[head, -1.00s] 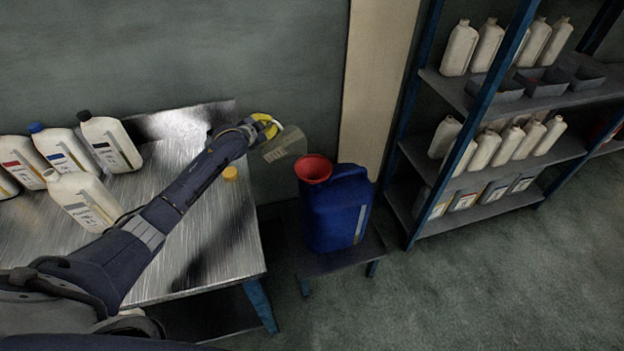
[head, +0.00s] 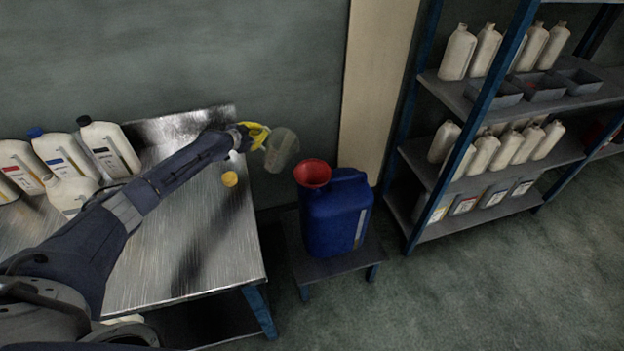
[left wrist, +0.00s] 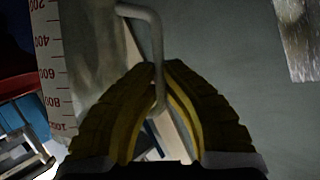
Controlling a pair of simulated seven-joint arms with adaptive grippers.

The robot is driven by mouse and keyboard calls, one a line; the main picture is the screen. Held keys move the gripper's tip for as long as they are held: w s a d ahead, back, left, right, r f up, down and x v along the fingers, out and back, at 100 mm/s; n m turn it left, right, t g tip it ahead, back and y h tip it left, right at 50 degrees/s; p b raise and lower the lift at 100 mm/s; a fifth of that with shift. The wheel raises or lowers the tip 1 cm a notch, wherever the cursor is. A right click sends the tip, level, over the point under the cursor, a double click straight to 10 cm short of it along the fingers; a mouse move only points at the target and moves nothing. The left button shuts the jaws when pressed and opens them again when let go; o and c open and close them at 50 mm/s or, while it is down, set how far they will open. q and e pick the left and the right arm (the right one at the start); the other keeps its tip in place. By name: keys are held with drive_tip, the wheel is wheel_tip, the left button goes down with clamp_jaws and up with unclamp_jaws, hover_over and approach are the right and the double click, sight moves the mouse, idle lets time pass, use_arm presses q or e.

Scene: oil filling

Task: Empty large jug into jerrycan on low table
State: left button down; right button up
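The large jug (head: 283,150) is clear, and its printed scale shows at the left of the left wrist view (left wrist: 52,60). My left gripper (head: 258,135) has yellow fingers, closed around the jug's handle in the left wrist view (left wrist: 158,75). It holds the jug in the air, above and left of the red funnel (head: 313,173). The jug looks tilted; I cannot tell whether liquid is in it. The funnel sits in the mouth of the blue jerrycan (head: 335,220), which stands upright on the low table (head: 325,267). My right gripper is not in view.
The metal workbench (head: 215,240) at left carries several white bottles (head: 105,148) and a yellow cap (head: 229,179). A shelf rack (head: 480,228) with bottles and grey bins stands at right. The floor in front of the low table is clear.

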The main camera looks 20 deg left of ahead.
use_arm(q)
drive_tip(key=shift+w+a+r+n+g+h+b, duration=0.15)
drive_tip(key=shift+a+r+n+h+b, duration=0.5)
drive_tip(key=shift+a+b, duration=0.2)
drive_tip(key=shift+w+a+r+n+g+h+b, duration=0.15)
drive_tip(key=shift+a+r+n+h+b, duration=0.4)
drive_tip(key=shift+a+r+n+b, duration=0.2)
drive_tip(key=shift+a, duration=0.1)
drive_tip(key=shift+r, duration=0.1)
idle(1.3)
